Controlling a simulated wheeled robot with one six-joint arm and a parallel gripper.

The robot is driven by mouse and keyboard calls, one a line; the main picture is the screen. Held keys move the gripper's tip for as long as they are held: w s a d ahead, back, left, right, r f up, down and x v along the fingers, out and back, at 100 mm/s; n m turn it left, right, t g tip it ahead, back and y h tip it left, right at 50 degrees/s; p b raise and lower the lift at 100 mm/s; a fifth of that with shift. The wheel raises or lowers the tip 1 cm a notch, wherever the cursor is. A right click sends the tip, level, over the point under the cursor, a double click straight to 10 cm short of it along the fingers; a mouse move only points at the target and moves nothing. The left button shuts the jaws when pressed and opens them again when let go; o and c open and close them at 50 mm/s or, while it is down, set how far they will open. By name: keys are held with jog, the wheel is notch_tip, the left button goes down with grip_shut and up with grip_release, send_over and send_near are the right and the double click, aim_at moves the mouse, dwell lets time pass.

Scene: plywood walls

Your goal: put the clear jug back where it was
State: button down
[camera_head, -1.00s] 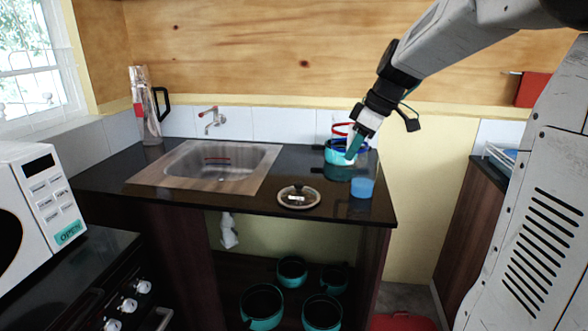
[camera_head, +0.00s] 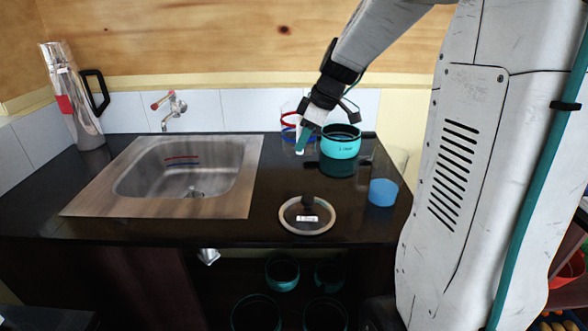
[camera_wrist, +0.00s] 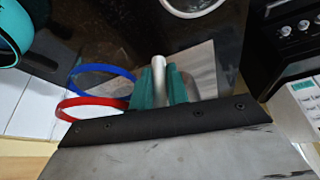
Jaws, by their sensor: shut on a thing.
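The clear jug (camera_head: 289,127) is see-through, with a red band and a blue band. In the head view it stands out just left of the teal pot, in front of the tiled wall. My gripper (camera_head: 302,146) is at its right side, pointing down, shut on what looks like its handle. In the wrist view my gripper (camera_wrist: 160,90) has its teal fingers closed around a pale upright bar (camera_wrist: 159,66), with the jug's red and blue rings (camera_wrist: 98,82) to the left. I cannot tell whether the jug touches the counter.
The teal pot (camera_head: 341,143) stands close to the right of my gripper. A clear vessel with blue contents (camera_head: 383,191) stands at the counter's right edge. A glass lid (camera_head: 307,218) lies in front. The sink (camera_head: 190,170) and a tall flask (camera_head: 72,100) are left.

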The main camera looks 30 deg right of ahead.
notch_tip(320, 180, down, 9)
jog(key=shift+r, duration=0.15)
dwell(0.4)
jog(key=c, duration=1.4)
grip_release()
jog(key=shift+o, duration=0.2)
